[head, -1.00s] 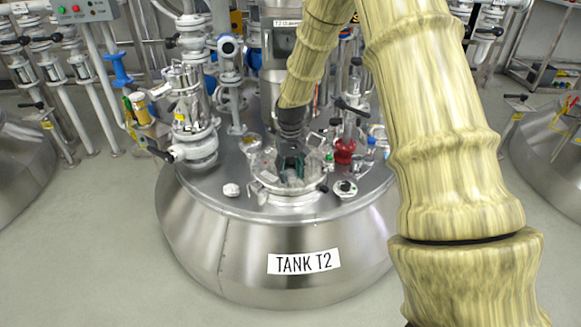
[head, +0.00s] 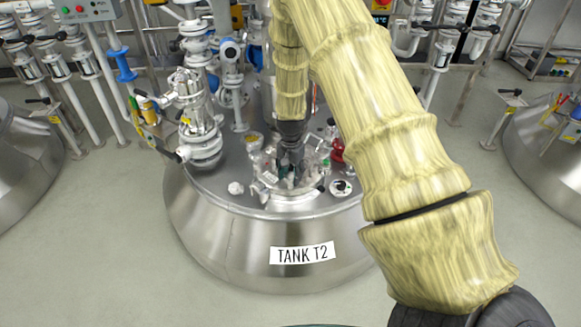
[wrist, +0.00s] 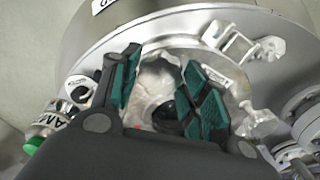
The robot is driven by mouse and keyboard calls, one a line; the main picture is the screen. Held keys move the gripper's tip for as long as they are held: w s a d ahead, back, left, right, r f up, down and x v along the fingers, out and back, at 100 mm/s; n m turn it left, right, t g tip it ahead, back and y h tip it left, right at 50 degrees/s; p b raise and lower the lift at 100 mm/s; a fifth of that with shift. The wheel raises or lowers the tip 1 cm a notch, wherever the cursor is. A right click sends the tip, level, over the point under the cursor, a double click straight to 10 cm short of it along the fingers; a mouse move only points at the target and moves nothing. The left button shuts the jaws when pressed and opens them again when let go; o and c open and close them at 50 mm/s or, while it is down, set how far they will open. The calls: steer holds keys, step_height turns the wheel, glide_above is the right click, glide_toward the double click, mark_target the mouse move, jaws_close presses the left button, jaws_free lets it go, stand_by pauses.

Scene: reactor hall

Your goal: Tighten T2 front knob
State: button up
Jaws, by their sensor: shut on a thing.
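Tank T2 (head: 225,235) is a steel vessel with a round lid (head: 290,203) on its top. My gripper (head: 288,174) points down over the front part of the lid. In the wrist view its two teal-padded fingers (wrist: 165,88) stand on either side of a pale, glassy knob (wrist: 158,72), which I take as the front knob, and are shut on it. A black ball (wrist: 166,115) shows beside the right finger. In the head view the fingers and lid fittings hide most of the knob, so its turn angle cannot be told.
Other clear clamp pieces (wrist: 268,48) sit around the lid's edge. A white cap (head: 236,188) and a round white-faced fitting (head: 341,187) flank the lid. White valve piping (head: 200,130) rises at the left; a red fitting (head: 337,150) is close on the right. The floor in front is clear.

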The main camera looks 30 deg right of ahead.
steer(key=m+p, duration=0.1)
steer(key=m, duration=0.1)
steer(key=m+p, duration=0.1)
steer(key=p, duration=0.1)
steer(key=m+p, duration=0.1)
steer(key=m, duration=0.1)
steer(key=shift+d+r+m, duration=0.1)
steer(key=shift+r+m, duration=0.2)
steer(key=m+p, duration=0.3)
steer(key=m, duration=0.2)
steer(key=shift+w+p, duration=0.1)
steer(key=shift+p, duration=0.3)
steer(key=m+p, duration=0.2)
steer(key=m, duration=0.3)
steer(key=shift+m, duration=0.4)
steer(key=m+p, duration=0.2)
steer(key=m, duration=0.3)
steer(key=shift+w, duration=0.1)
steer(key=shift+f+m, duration=0.1)
steer(key=shift+m, duration=0.2)
steer(key=o, duration=1)
steer(key=shift+f, duration=0.1)
